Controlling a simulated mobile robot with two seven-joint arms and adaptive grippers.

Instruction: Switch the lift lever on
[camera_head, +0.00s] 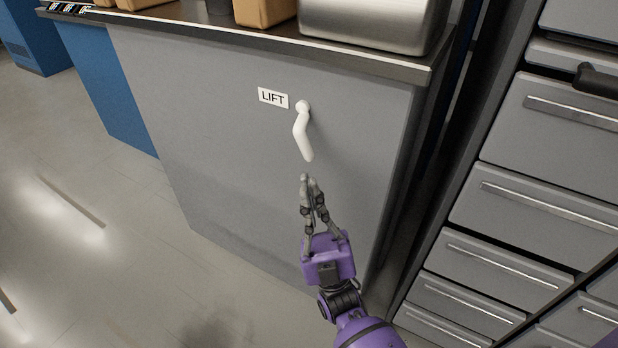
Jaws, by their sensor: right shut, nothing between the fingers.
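The lift lever (302,133) is a white bent handle on the grey side panel of a counter. It hangs downward from its round pivot, its lower end slightly to the right. A white label reading LIFT (273,97) is just left of the pivot. My right gripper (309,180) is purple with dark grey fingers. It is shut and empty, and its fingertips point up just below the lever's lower end. A small gap shows between them in the picture; the depth between them is hard to judge. My left gripper is not in view.
The counter top (250,40) overhangs the panel and bears a metal box (375,22) and a cardboard box (262,10). A grey drawer cabinet (545,135) with bar handles stands close on the right. Open floor (90,240) lies to the left.

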